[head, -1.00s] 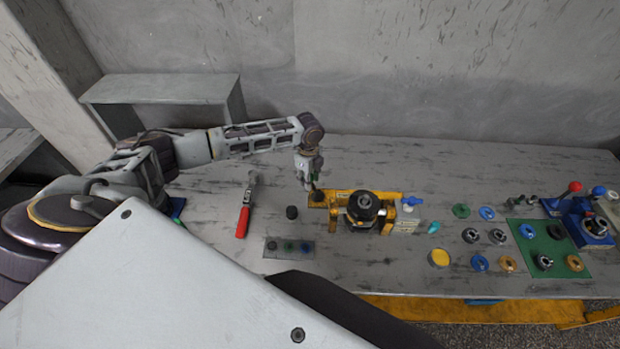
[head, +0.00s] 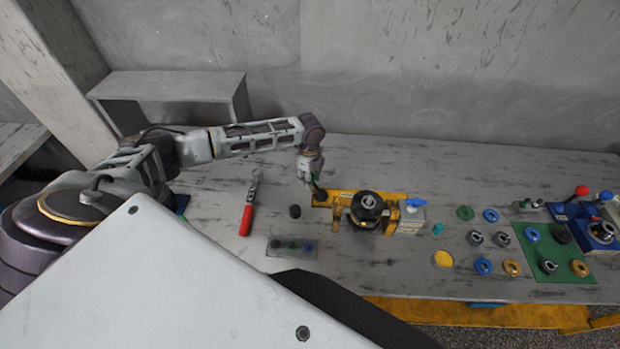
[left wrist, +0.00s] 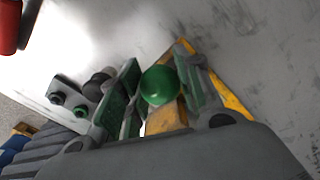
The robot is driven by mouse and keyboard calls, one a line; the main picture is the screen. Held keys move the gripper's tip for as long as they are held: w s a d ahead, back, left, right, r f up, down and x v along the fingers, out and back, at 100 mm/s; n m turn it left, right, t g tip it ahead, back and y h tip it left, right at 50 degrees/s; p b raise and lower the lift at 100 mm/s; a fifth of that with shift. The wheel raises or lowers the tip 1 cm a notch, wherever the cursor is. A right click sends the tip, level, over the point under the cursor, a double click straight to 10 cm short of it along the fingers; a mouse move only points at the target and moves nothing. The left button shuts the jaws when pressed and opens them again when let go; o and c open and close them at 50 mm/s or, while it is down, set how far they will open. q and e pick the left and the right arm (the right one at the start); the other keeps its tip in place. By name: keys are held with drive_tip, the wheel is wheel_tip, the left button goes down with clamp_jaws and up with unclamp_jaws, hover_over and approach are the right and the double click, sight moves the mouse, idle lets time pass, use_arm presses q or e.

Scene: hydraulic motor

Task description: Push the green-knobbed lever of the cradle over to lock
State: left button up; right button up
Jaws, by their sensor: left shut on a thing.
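The yellow cradle (head: 345,194) stands in the middle of the bench with a dark round motor body (head: 367,204) in it. My left gripper (head: 312,182) is over the cradle's left end. In the left wrist view, the lever's green knob (left wrist: 160,85) sits between the two green-padded fingers (left wrist: 162,92), and the gripper is shut on it. Part of the yellow cradle (left wrist: 167,118) shows below and behind the knob. The lever's shaft is mostly hidden by the fingers and knob. My right gripper is not in view.
A red-handled tool (head: 246,220) and a small dark cylinder (head: 295,211) lie left of the cradle. A grey plate with buttons (head: 291,247) is in front. A blue-handled valve block (head: 411,217) stands right, then several rings and a green mat (head: 560,268). The bench behind is clear.

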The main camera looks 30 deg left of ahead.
use_arm(q)
drive_tip(key=shift+s+a+f, duration=0.3)
drive_tip(key=shift+a+f, duration=0.05)
drive_tip(key=shift+a, duration=0.25)
idle(0.6)
drive_tip(key=o, duration=0.7)
drive_tip(key=shift+r, duration=0.15)
drive_tip(key=shift+r, duration=2.9)
drive_tip(key=shift+d+f, duration=0.1)
